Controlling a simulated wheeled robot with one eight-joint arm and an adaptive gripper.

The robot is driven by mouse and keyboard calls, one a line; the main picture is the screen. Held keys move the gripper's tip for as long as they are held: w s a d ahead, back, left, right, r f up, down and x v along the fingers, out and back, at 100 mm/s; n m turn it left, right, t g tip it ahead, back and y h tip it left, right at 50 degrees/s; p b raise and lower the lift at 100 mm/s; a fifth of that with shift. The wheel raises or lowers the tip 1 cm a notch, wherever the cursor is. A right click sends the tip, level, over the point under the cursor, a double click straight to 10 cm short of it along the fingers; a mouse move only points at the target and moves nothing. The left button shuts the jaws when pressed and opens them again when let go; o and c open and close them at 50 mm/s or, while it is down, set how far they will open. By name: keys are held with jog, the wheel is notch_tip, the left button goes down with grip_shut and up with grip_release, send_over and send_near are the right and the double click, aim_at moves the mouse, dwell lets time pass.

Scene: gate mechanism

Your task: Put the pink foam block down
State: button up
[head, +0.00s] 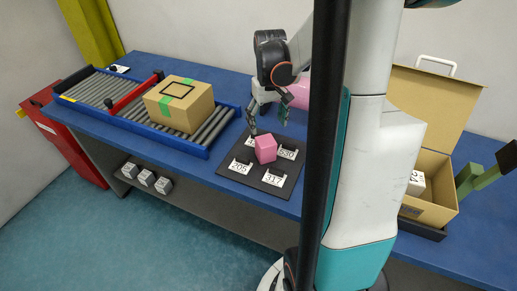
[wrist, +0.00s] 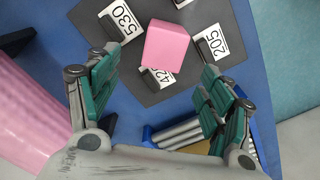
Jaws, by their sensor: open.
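The pink foam block (head: 265,148) rests on a dark mat (head: 238,172) on the blue bench, among white number cards. In the wrist view the pink block (wrist: 166,45) sits between the cards 530 (wrist: 126,21) and 205 (wrist: 212,41), with another card partly hidden at its lower edge. My gripper (head: 270,112) is above and behind the block in the head view. In the wrist view my gripper (wrist: 160,90) has its green fingers spread wide, with the block beyond the fingertips and nothing held.
A roller conveyor (head: 205,136) with a red gate bar (head: 133,96) carries a cardboard box (head: 180,103) at the left. An open carton (head: 428,190) stands at the right. A large pink object (wrist: 30,115) lies close beside my gripper. Small grey blocks sit on the lower shelf.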

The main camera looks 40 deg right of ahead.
aim_at(267, 139)
notch_tip(267, 139, down, 8)
jog(key=shift+r+b, duration=0.2)
jog(key=shift+b, duration=0.95)
jog(key=f, duration=0.1)
jog(key=f+b, duration=0.1)
jog(key=f, duration=0.1)
jog(key=f+b, duration=0.1)
jog(key=shift+s+a+f, duration=0.15)
jog(key=shift+a+f, duration=0.05)
jog(key=shift+a, duration=0.2)
jog(key=shift+f+b, duration=0.35)
jog(key=shift+f, duration=0.1)
jog(key=shift+r, duration=0.1)
jog(key=shift+c, duration=0.5)
jog(key=c, duration=0.9)
jog(key=shift+r, duration=0.1)
